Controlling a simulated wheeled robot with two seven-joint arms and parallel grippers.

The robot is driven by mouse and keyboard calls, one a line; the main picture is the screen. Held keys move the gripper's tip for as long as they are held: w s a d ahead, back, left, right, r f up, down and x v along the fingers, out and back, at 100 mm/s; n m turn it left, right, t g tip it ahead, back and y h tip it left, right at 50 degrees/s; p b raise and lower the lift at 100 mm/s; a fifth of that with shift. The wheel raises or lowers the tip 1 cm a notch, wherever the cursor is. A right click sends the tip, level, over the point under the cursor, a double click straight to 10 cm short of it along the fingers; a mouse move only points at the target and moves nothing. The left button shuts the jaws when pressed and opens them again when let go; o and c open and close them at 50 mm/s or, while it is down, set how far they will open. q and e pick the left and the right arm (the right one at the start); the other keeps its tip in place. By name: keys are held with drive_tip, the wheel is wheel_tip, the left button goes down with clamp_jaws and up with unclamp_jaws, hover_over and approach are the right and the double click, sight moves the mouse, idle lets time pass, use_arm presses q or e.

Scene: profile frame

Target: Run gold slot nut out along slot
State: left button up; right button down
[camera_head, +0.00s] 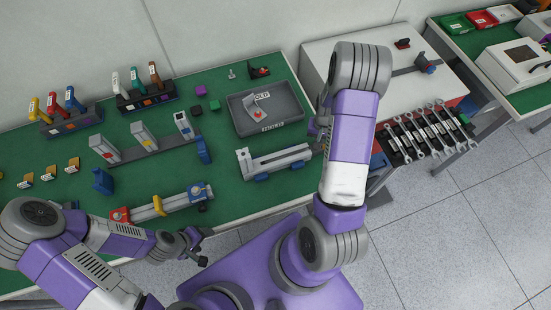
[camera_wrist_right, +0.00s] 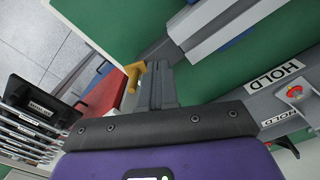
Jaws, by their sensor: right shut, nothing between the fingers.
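A grey slotted profile (camera_head: 275,158) lies on blue supports at the right part of the green table. In the right wrist view its grey bar (camera_wrist_right: 225,25) runs across the top. A gold T-shaped piece (camera_wrist_right: 132,75), which looks like the slot nut, shows just left of my right gripper (camera_wrist_right: 160,70). The fingers are shut with nothing between them; whether they touch the gold piece I cannot tell. My left gripper (camera_head: 203,247) is open and empty near the table's front edge.
A grey tray (camera_head: 285,122) marked HOLD stands behind the profile. Another rail (camera_head: 175,205) with a yellow piece lies left of it. A row of wrenches (camera_head: 430,130) is at the right. Some green table between the rails is bare.

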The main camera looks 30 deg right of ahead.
drive_tip(key=shift+w+d+r+p, duration=0.15)
drive_tip(key=shift+w+r+p, duration=0.05)
drive_tip(key=shift+r+p, duration=0.7)
wheel_tip(320, 180, up, 2)
drive_tip(key=shift+s+r+p, duration=0.1)
drive_tip(key=shift+p, duration=0.75)
wheel_tip(320, 180, up, 4)
drive_tip(key=p, duration=0.3)
